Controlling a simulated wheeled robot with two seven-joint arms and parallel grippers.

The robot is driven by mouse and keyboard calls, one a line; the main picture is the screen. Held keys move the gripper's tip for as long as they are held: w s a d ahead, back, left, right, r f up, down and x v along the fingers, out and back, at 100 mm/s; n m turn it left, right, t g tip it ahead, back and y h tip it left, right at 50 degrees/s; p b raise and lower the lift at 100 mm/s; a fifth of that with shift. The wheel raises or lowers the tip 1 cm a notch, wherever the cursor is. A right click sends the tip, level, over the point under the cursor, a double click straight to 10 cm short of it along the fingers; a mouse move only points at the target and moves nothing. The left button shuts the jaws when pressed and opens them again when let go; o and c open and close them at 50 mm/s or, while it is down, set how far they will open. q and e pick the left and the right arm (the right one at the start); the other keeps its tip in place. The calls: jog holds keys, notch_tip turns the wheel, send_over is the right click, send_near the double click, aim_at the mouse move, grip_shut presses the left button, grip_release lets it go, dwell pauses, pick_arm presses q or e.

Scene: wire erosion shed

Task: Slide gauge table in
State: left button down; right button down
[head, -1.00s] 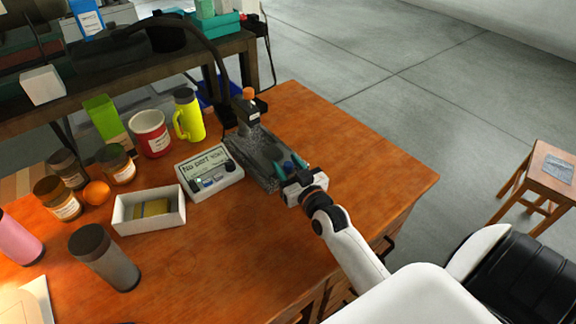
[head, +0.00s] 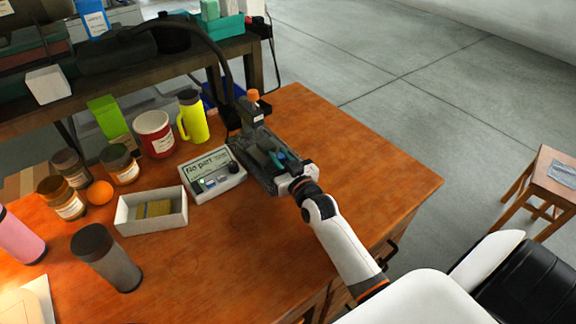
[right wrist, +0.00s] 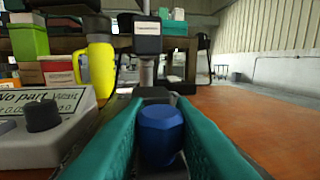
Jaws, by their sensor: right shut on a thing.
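The gauge (head: 250,116) stands on the wooden bench, with a dark upright column, an orange top and a long grey base. Its sliding table is low on the base and largely hidden by my gripper in the head view. A blue knob (right wrist: 163,132) at the table's near end shows in the right wrist view. My right gripper (head: 277,158) has its teal fingers shut on this knob, one on each side. The fingers also fill the lower right wrist view (right wrist: 162,140). The readout box (head: 212,174) beside the gauge shows "No part". My left gripper is out of view.
A white tray (head: 151,212) with yellowish blocks sits left of the readout. The bench (head: 370,175) right of the gauge is clear. A stool (head: 556,180) stands at the far right.

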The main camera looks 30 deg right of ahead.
jog(key=c, duration=1.3)
grip_release()
jog(key=shift+o, duration=0.2)
jog(key=s, duration=0.8)
jog(key=s+a, duration=0.1)
jog(key=s, duration=0.3)
